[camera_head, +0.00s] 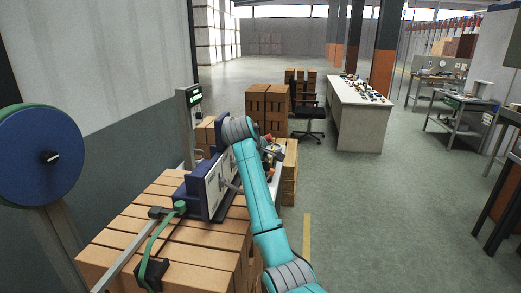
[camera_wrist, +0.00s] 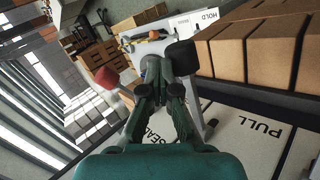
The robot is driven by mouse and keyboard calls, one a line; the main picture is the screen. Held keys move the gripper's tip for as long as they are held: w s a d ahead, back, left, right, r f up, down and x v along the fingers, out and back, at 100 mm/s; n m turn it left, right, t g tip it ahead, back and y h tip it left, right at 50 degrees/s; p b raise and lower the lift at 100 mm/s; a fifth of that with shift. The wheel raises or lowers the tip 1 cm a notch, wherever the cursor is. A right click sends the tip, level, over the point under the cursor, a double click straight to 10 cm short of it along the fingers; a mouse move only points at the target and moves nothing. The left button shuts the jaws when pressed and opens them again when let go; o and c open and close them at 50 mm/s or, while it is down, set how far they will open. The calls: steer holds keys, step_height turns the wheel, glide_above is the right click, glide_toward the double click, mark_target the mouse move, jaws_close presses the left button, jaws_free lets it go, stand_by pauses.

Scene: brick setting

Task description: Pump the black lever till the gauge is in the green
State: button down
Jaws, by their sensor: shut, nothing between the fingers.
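My gripper (camera_wrist: 160,88) is shut with nothing between its fingers. Its dark fingertips are close to a black knob (camera_wrist: 183,57) on a grey lever arm (camera_wrist: 193,98) in the wrist view; I cannot tell whether they touch. A second grey lever has a red knob (camera_wrist: 105,78), to the left. In the head view this panel (camera_head: 214,189) sits in a blue frame on the brick stack, and my arm hides the gripper and part of the levers. I cannot make out a gauge needle.
A post with a small dark display (camera_head: 193,96) stands behind the panel. Bricks (camera_head: 192,252) lie beneath, with a green strap (camera_head: 160,228) at the front. A blue reel (camera_head: 42,155) is at the left. The floor to the right (camera_head: 380,210) is clear up to the benches.

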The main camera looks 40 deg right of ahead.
mark_target(268, 166)
steer(key=shift+s+d+f, duration=0.2)
steer(key=shift+s+f, duration=0.05)
steer(key=shift+f, duration=0.35)
steer(key=shift+s+d+f, duration=0.15)
steer(key=shift+s+f, duration=0.05)
steer(key=shift+f, duration=0.4)
steer(key=shift+s+d+f, duration=0.2)
steer(key=shift+s+f, duration=0.05)
steer(key=shift+f, duration=0.35)
stand_by(2.0)
steer(key=shift+r, duration=0.1)
stand_by(0.3)
steer(key=w+a+r, duration=0.3)
steer(key=w+r, duration=0.1)
steer(key=r, duration=0.6)
stand_by(1.4)
steer(key=shift+a+r, duration=0.1)
steer(key=shift+w+a+r, duration=0.2)
steer(key=shift+w+r, duration=0.1)
steer(key=shift+r, duration=0.4)
steer(key=shift+w+a+r, duration=0.25)
steer(key=shift+w+r, duration=0.05)
steer(key=shift+r, duration=0.45)
steer(key=shift+w+a+r, duration=0.2)
steer(key=shift+w+r, duration=0.1)
steer(key=shift+r, duration=0.4)
